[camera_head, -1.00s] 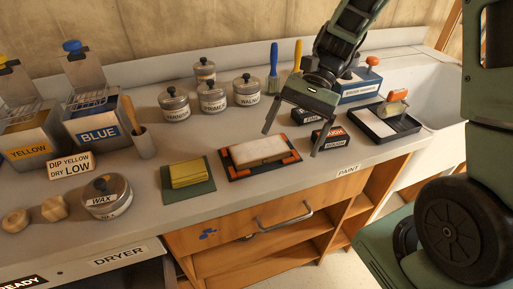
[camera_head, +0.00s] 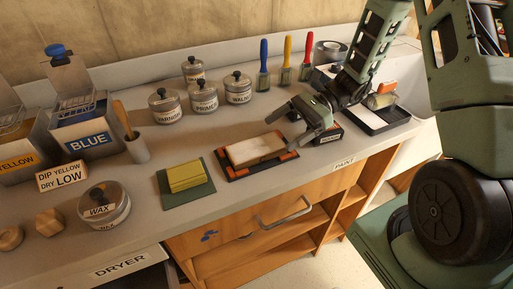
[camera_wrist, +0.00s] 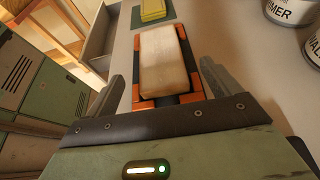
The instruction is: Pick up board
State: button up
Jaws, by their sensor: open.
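The board (camera_head: 255,149) is a pale wooden block. It lies flat in a dark holder (camera_head: 233,173) with orange corners on the counter. My gripper (camera_head: 281,132) is open and empty, low at the right end of the board in the head view. In the wrist view the board (camera_wrist: 166,62) lies centred ahead of the palm, between the lines of the two fingers (camera_wrist: 163,78). The fingers appear apart from it. How high the fingertips are above the counter is hard to tell.
A yellow block (camera_head: 186,176) on a green mat lies left of the holder. Lidded tins (camera_head: 204,97) and upright brushes (camera_head: 286,61) stand behind. A black tray with a roller (camera_head: 380,113) is at the right. The counter's front edge (camera_head: 228,200) runs close before the holder.

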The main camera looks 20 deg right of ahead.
aim_at(259, 146)
jog(key=shift+x, duration=3.5)
jog(key=c, duration=1.1)
